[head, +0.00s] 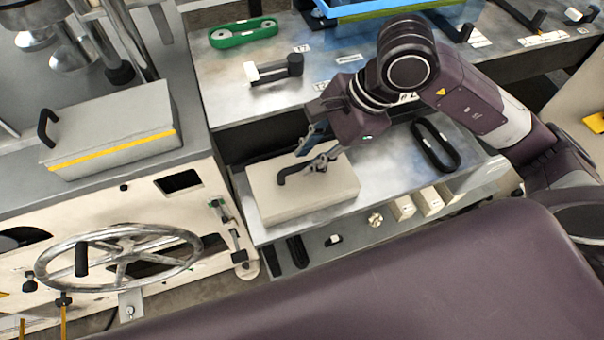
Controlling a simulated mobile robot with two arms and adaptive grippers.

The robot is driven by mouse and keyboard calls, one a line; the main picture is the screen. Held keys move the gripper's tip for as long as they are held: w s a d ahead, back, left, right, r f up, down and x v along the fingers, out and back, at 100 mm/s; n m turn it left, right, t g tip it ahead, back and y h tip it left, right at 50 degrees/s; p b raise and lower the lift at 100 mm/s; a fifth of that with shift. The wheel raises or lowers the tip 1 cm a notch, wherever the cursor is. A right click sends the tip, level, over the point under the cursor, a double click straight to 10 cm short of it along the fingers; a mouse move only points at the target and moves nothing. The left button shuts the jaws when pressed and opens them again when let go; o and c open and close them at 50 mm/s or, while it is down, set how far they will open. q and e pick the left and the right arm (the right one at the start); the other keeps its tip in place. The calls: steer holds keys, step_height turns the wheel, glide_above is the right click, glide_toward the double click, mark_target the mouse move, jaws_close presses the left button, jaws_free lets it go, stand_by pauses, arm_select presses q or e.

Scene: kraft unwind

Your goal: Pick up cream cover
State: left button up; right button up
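The cream cover (333,189) is a flat, box-like piece with a black bar handle (291,174) on top. It lies on the left end of a metal shelf in the middle of the head view. My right gripper (311,161) reaches in from the right, with its fingers at the right part of the handle. The fingers overlap the handle in this view, so I cannot tell whether they are closed on it. The cover looks flat on the shelf. My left gripper is not in view.
A grey box with a yellow stripe (112,131) and its own black handle sits on the machine at left, above a handwheel (118,256). A black belt (436,146) lies right of the cover. A green belt (243,33) lies on the upper bench.

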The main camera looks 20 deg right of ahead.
mark_target(304, 164)
steer(key=shift+p+x, duration=0.45)
steer(key=shift+x, duration=1.5)
steer(key=shift+s, duration=0.1)
steer(key=shift+d, duration=0.1)
steer(key=shift+c, duration=0.6)
jaws_close()
steer(key=shift+r, duration=0.1)
